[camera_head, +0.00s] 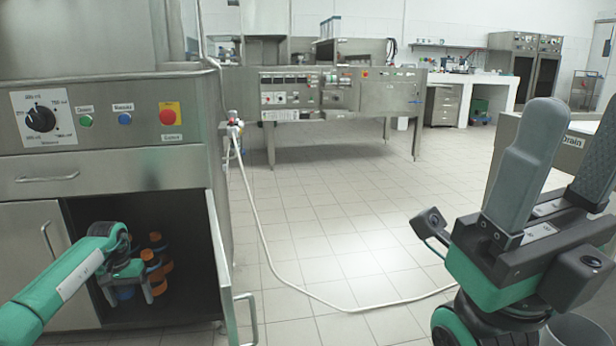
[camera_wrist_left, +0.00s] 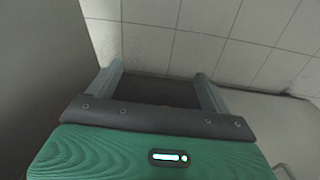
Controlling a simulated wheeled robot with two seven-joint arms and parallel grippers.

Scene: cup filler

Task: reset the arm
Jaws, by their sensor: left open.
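My left arm comes in from the left with green links. My left gripper (camera_head: 130,300) hangs in front of the open lower cabinet (camera_head: 190,290), pointing down. Its two fingers are apart. In the left wrist view, the fingers of this gripper (camera_wrist_left: 160,80) also stand apart with nothing between them, and pale floor tiles show beyond. My right gripper (camera_head: 565,145) is large and close at the right, its two grey fingers pointing up and apart, with nothing visible between them.
Several orange and blue bottles (camera_head: 157,262) stand in the cabinet, partly hidden by my left gripper. The cabinet door (camera_head: 220,270) stands open. A control panel with a red button (camera_head: 170,113) is above. A white hose (camera_head: 262,230) lies across the floor. The middle floor (camera_head: 350,220) is otherwise clear.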

